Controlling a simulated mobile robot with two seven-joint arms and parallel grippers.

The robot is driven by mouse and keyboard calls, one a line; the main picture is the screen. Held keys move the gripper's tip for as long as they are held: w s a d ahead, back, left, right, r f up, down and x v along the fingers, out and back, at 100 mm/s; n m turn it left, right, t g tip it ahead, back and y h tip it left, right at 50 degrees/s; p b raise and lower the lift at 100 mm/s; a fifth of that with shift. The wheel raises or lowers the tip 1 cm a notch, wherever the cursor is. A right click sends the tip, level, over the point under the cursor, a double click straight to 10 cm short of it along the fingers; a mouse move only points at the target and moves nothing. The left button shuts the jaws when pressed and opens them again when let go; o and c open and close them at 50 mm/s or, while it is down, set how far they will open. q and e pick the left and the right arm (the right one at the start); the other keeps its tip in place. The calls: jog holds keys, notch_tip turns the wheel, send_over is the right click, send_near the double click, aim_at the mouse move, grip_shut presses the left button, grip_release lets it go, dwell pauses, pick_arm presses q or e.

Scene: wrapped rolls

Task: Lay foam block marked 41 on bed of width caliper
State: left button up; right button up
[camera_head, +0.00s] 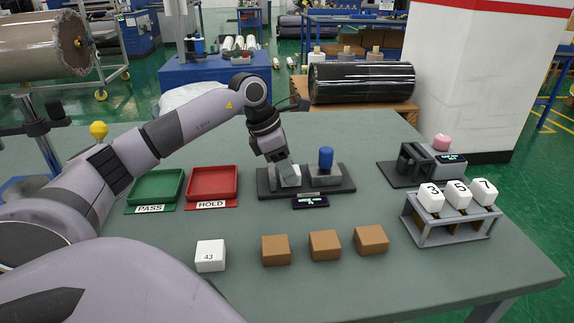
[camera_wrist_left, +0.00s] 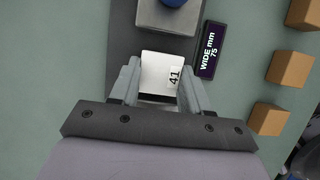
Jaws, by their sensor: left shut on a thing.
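My left gripper (camera_head: 289,172) is shut on the white foam block marked 41 (camera_wrist_left: 162,72), with one finger on each side of it in the left wrist view. The block also shows in the head view (camera_head: 296,171), partly hidden by the gripper. It is at the left part of the width caliper (camera_head: 340,187), beside the grey jaw with the blue knob (camera_head: 326,158). I cannot tell whether the block touches the bed. The caliper's display (camera_wrist_left: 209,50) reads "WIDE mm 75". My right gripper is not in view.
A white block marked 43 (camera_head: 210,256) and three brown blocks (camera_head: 325,245) stand in front. Green PASS (camera_head: 155,186) and red HOLD (camera_head: 212,184) trays are left. A rack (camera_head: 450,226) with numbered white pieces and a pink-knobbed device (camera_head: 442,161) are right.

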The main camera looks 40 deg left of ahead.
pick_arm(q)
jog(key=o, duration=1.2)
jog(key=v, duration=0.7)
jog(key=shift+r, duration=0.15)
jog(key=shift+d, duration=0.1)
